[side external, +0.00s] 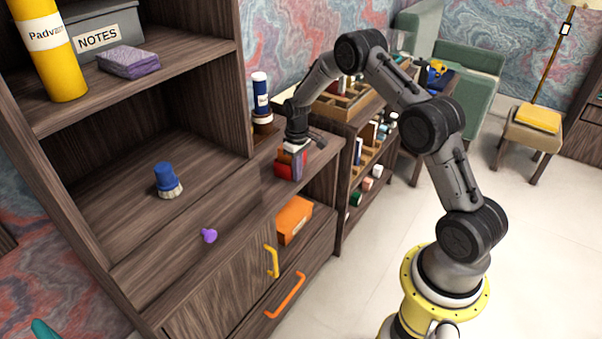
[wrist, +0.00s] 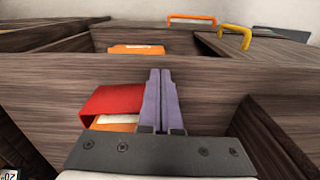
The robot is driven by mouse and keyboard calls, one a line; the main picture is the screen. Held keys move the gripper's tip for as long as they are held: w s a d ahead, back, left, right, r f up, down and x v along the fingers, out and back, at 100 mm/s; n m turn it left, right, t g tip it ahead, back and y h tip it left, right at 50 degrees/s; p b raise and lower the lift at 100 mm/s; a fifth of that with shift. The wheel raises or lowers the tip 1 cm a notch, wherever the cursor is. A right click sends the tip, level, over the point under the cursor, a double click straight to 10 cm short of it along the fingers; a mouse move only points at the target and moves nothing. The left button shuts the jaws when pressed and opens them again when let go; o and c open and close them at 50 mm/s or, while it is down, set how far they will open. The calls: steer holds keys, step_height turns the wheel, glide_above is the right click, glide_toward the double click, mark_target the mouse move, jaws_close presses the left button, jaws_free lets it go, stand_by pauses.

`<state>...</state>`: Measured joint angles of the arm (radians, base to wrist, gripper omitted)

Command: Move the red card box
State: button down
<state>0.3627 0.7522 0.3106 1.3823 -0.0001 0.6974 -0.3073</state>
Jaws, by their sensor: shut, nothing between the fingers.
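The red card box (side external: 283,170) sits on the dark wood desk top, beneath my wrist in the side view. In the wrist view the red card box (wrist: 112,101) lies just left of my fingers, with an orange and white part showing at its near side. My gripper (side external: 298,170) points down, and its purple fingers (wrist: 162,100) are pressed together with nothing between them. The fingers are beside the box, not around it; I cannot tell whether they touch it. My gripper body hides the nearer part of the box in the wrist view.
A blue-handled brush (side external: 167,180) stands in the cabinet to the left. A dark blue and white bottle (side external: 261,92) stands behind my gripper. An orange box (side external: 293,219) is on the shelf below. A purple knob (side external: 209,235) and yellow handle (side external: 271,261) stick out in front.

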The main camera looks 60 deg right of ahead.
mark_target(266, 164)
steer(key=w, duration=1.3)
steer(key=shift+w+d, duration=0.2)
steer(key=shift+d, duration=0.15)
steer(key=shift+s, duration=0.1)
